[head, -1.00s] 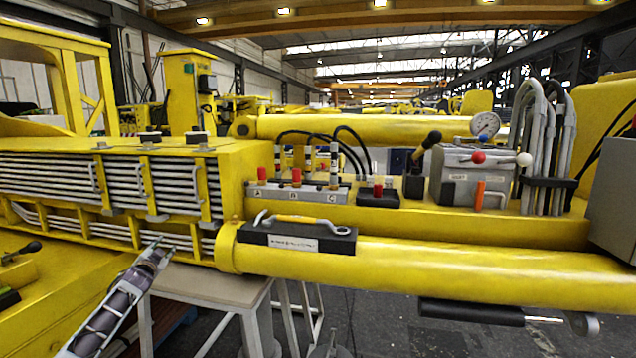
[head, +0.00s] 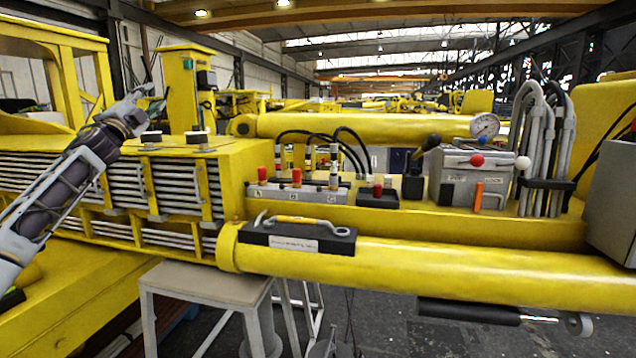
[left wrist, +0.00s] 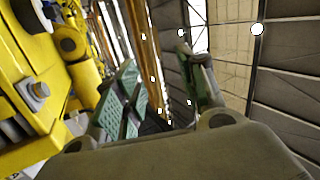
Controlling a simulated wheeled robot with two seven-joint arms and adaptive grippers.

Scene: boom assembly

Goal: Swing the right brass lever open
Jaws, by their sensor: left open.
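Two small black-topped fittings stand on the yellow valve housing (head: 235,152), a left one (head: 151,137) and a right one (head: 197,138). Thin brass-coloured pieces seem to lie at their feet. They are too small to tell whether either is the brass lever or how it is turned. My left gripper (head: 145,98) is raised just above and left of the left fitting, apart from both. In the left wrist view the gripper (left wrist: 160,88) is open with nothing between its green-padded fingers. My right gripper is out of view.
A yellow cylinder (head: 450,272) with a handled black block (head: 298,238) crosses the front. Yellow metal with a bolt (left wrist: 35,93) is close in the left wrist view.

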